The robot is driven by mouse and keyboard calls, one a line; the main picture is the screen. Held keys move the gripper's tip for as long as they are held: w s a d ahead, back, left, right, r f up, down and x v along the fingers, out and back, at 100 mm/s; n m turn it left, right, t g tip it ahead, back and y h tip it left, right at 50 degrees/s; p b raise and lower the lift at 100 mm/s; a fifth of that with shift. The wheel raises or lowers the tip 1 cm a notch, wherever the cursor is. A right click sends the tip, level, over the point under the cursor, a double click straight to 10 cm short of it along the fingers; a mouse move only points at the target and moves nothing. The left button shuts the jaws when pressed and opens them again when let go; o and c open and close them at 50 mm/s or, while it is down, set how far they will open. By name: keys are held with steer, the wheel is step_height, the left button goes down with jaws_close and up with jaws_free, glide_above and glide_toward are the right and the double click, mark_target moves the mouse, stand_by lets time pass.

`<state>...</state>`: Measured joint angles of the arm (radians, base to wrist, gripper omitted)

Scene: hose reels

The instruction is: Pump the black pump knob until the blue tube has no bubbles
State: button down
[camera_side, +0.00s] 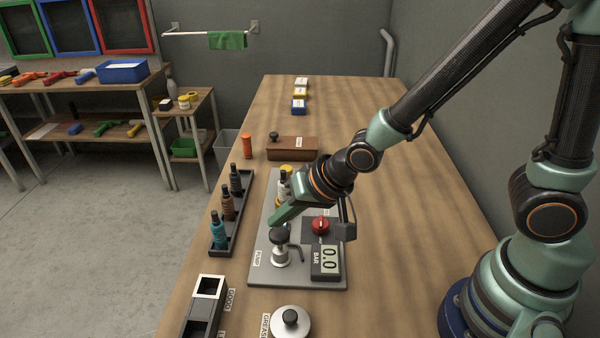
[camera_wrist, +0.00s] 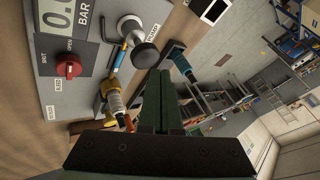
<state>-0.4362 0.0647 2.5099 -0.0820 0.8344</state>
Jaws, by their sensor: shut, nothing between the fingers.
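The black pump knob (camera_side: 280,236) sits on top of the silver pump at the near end of a grey panel. In the wrist view the knob (camera_wrist: 145,56) faces me, just beyond and left of my fingertips. My gripper (camera_side: 274,221) is shut and empty, with its green fingers slanting down above and slightly behind the knob. Its fingers (camera_wrist: 157,74) lie side by side in the wrist view. I cannot tell whether they touch the knob. The blue tube (camera_wrist: 120,56) runs between the pump and a yellow fitting. Bubbles in it are too small to tell.
A red valve knob (camera_side: 320,225) and a BAR display (camera_side: 327,261) reading 0.0 stand beside the pump. A black rack (camera_side: 218,238) of bottles is to the left. The table's right side is clear.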

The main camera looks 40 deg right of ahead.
mark_target(279, 233)
steer(key=shift+f, duration=0.1)
stand_by(0.3)
steer(key=shift+f, duration=0.35)
steer(key=shift+f, duration=1.25)
stand_by(1.3)
steer(key=shift+r, duration=1.7)
steer(key=shift+r, duration=0.1)
steer(key=shift+r, duration=2.35)
